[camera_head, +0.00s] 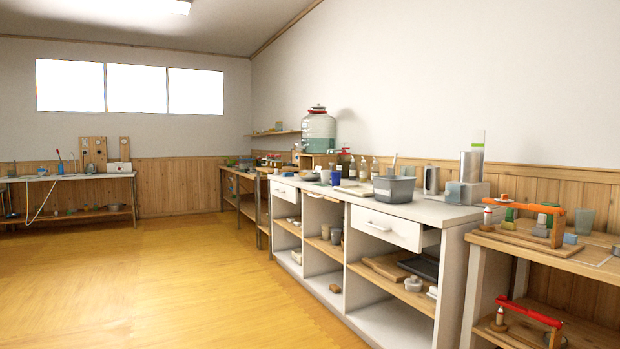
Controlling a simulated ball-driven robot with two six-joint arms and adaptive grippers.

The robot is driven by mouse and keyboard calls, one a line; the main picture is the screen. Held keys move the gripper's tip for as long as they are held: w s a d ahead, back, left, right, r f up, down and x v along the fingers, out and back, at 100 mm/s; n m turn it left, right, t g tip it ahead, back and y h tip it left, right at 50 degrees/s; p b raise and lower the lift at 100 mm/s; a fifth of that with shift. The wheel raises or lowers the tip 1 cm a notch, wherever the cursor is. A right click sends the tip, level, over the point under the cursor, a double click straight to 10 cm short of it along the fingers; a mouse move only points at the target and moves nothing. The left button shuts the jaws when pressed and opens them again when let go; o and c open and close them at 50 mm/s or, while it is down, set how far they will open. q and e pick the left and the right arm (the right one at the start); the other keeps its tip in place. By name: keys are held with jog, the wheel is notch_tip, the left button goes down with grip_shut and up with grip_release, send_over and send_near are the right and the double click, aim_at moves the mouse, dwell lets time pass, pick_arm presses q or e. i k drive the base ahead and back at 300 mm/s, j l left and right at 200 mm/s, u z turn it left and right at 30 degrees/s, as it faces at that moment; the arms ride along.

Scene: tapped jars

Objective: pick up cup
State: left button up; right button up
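Several cup-like things are in view, and I cannot tell which one the task means. A small blue cup (336,178) stands on the white counter, in front of the jar. A grey-green cup (584,221) stands on the wooden table at the right. Small grey cups (336,236) sit on an open shelf under the counter. A large glass jar (318,130) with a red-rimmed lid and greenish liquid stands on a wooden stand at the counter's far end. Neither of my grippers is in view.
The white counter (440,210) runs along the right wall, with a grey tub (394,188), pump bottles and a metal jug (431,180) on it. One drawer (386,227) looks slightly out. A bench (65,177) stands far left. The yellow floor (190,285) is clear.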

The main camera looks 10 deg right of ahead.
aim_at(324, 173)
jog(key=i+z, duration=0.15)
jog(key=i, duration=2.3)
